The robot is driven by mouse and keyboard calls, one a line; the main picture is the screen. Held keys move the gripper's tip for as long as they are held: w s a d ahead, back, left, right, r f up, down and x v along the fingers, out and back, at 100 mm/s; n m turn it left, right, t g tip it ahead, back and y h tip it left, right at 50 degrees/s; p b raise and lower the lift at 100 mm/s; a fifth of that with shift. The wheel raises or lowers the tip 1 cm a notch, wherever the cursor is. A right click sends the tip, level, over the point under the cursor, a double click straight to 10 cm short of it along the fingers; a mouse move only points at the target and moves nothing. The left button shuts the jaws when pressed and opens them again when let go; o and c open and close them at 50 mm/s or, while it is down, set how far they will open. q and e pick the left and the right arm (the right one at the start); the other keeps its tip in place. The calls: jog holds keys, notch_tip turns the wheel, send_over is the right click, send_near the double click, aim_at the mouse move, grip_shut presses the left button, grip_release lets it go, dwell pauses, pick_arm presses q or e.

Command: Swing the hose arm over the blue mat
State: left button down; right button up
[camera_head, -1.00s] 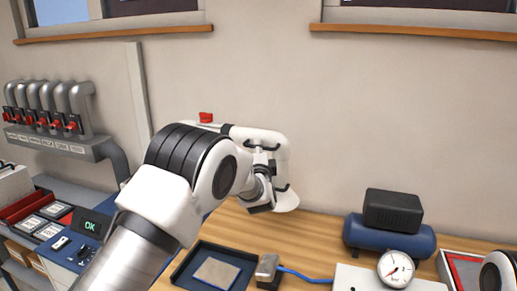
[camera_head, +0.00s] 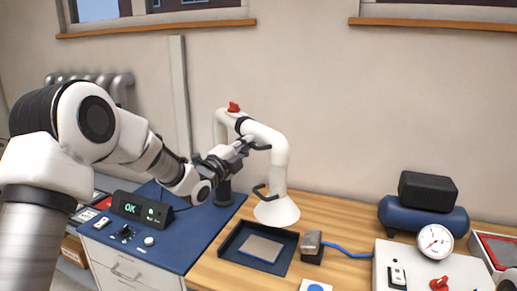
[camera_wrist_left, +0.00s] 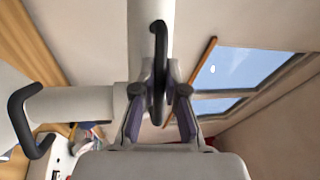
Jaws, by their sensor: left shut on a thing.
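The hose arm (camera_head: 268,140) is a white bent pipe with a red knob on top and a white cone nozzle (camera_head: 277,211) pointing down. The nozzle hangs at the back edge of a dark tray on the wooden bench. The blue mat appears to be the flat blue surface (camera_head: 208,238) left of the tray; the nozzle is to its right, not above it. My left gripper (camera_head: 243,150) is shut on the hose arm's black upper handle (camera_wrist_left: 158,65), seen between the fingers in the left wrist view. A second black handle (camera_wrist_left: 24,122) is free. My right gripper is not visible.
The dark tray (camera_head: 229,239) holds a grey plate. A control box with an OK display (camera_head: 140,208) stands on the blue surface. Right are a small metal block (camera_head: 312,247) with a blue hose, a compressor (camera_head: 424,217) and a gauge (camera_head: 435,242).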

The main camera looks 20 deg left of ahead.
pick_arm(q)
jog(key=s+a+h, duration=0.1)
jog(key=a+m, duration=0.1)
jog(key=s+a+g+h, duration=0.1)
jog(key=shift+s+a+r+m+h, duration=0.1)
jog(key=shift+s+a+m+h, duration=0.2)
jog(key=shift+a+m, duration=0.1)
jog(key=c, duration=1.2)
grip_release()
jog(key=shift+a, duration=0.15)
jog(key=v, duration=1.2)
